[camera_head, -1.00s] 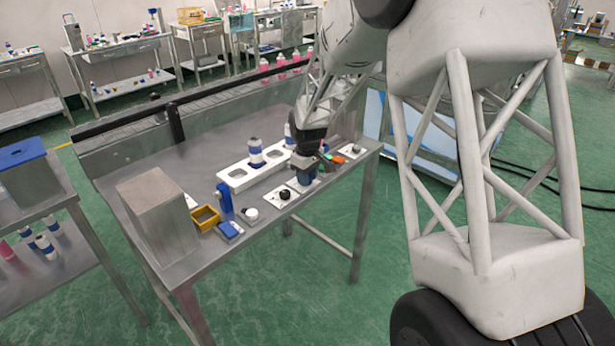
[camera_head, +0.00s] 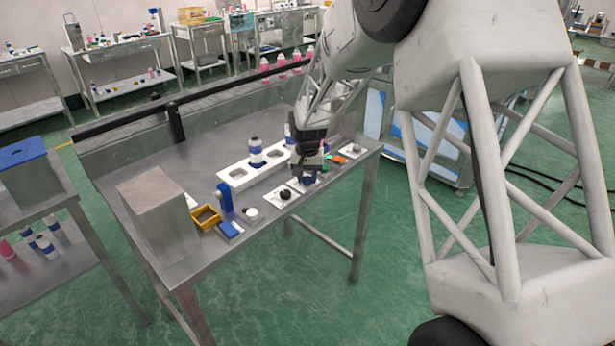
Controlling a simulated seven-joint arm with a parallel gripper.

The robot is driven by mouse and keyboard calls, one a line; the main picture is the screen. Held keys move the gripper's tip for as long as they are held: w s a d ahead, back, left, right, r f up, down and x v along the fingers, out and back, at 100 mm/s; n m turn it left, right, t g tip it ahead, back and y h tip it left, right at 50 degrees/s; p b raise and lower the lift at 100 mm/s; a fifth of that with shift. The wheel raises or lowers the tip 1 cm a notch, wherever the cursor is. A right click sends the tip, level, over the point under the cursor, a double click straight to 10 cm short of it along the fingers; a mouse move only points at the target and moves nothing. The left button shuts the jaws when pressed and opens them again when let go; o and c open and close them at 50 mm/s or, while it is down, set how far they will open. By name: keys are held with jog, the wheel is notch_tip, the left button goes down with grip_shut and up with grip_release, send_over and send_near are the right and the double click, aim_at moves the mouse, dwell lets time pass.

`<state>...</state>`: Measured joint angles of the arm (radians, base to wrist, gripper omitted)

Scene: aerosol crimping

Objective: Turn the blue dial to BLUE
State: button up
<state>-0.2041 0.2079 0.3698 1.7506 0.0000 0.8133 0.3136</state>
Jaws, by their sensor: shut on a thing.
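The blue dial (camera_head: 309,181) shows only as a small patch of blue beneath my gripper, on a white plate near the front edge of the metal table. My gripper (camera_head: 308,176) points down over it and is shut on it. The fingers hide most of the dial, so its pointer and any BLUE mark cannot be read.
A white plate with a black knob (camera_head: 285,195) lies just left. Orange and green pieces (camera_head: 337,160) and another plate with a knob (camera_head: 352,149) lie right. A white rack with blue-and-white bottles (camera_head: 256,153) stands behind. A yellow tray (camera_head: 206,216) and metal box (camera_head: 158,214) are farther left.

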aim_at(307, 179)
jog(key=shift+m, duration=2)
jog(key=o, duration=0.9)
jog(key=shift+r, duration=0.15)
jog(key=shift+r, duration=3.8)
